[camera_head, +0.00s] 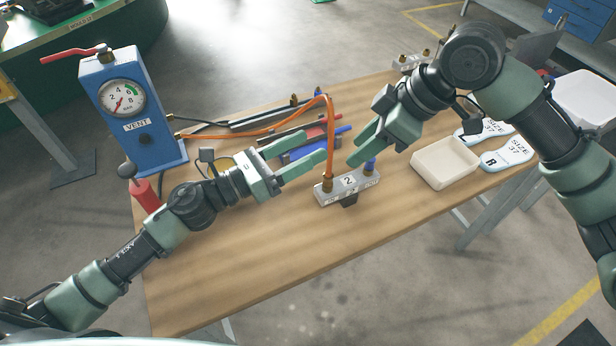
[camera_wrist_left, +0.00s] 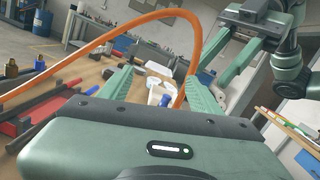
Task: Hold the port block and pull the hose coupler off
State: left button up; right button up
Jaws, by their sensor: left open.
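The silver port block (camera_head: 350,191), marked 2, sits on a dark mount on the wooden table. The brass hose coupler (camera_head: 327,184) stands on its left end, with the orange hose (camera_head: 330,130) rising from it. A blue fitting (camera_head: 370,165) is on its right end. My left gripper (camera_head: 316,146) is open, its fingertips just left of the hose above the coupler. In the left wrist view the hose (camera_wrist_left: 196,40) arches over and drops between the open fingers (camera_wrist_left: 160,78). My right gripper (camera_head: 356,150) is open and empty, above the block and right of the hose.
The blue VENT gauge box (camera_head: 135,120) stands at the left, with the hose running to it. A cream tray (camera_head: 445,163) and SIZE 37 insoles (camera_head: 507,153) lie at the right. Coloured tools (camera_head: 310,147) lie behind the block. The table front is clear.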

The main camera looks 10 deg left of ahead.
aim_at(338, 190)
pick_arm(q)
jog(key=s+f+m, duration=0.1)
jog(key=s+d+f+m+g, duration=0.1)
jog(key=f, duration=0.1)
jog(key=s+f+m, duration=0.1)
jog(key=shift+s+d+f+m+g, duration=0.25)
jog(key=shift+d+m+g, duration=0.05)
jog(key=shift+m+g, duration=0.1)
jog(key=shift+f, duration=0.35)
notch_tip(338, 190, down, 7)
jog(key=shift+f, duration=0.15)
jog(key=x, duration=0.7)
jog(key=shift+d, duration=0.3)
jog(key=shift+w, duration=0.1)
